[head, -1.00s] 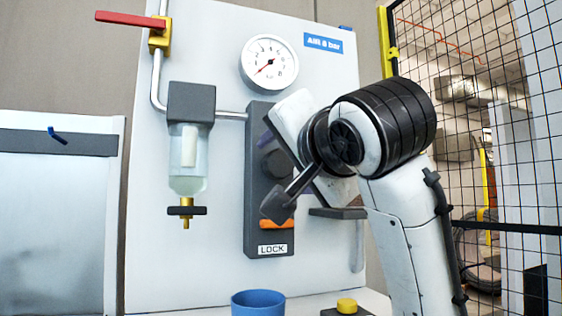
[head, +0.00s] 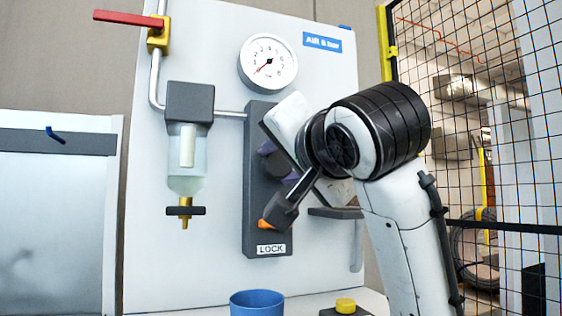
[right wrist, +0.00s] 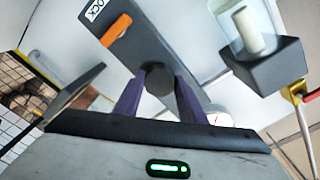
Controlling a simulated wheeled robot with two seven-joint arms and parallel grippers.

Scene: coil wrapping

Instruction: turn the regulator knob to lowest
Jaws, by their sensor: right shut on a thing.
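The regulator knob (head: 275,164) is a dark grey round knob on a dark grey upright block (head: 257,190) on the white panel. My right gripper (right wrist: 158,88) has purple fingers, one on each side of the knob (right wrist: 158,79), and is shut on it. In the head view my own wrist hides part of the block's right side. An orange tab (head: 265,224) sits below the knob, above a LOCK label (head: 271,249). The round gauge (head: 267,63) above has its red needle pointing to the lower left. My left gripper is not in view.
A filter bowl (head: 188,150) with a brass drain hangs left of the block. A red lever valve (head: 130,18) is at upper left. A small dark shelf (head: 337,213) juts out at the right. A blue cup (head: 257,303) and a yellow button (head: 345,305) are below.

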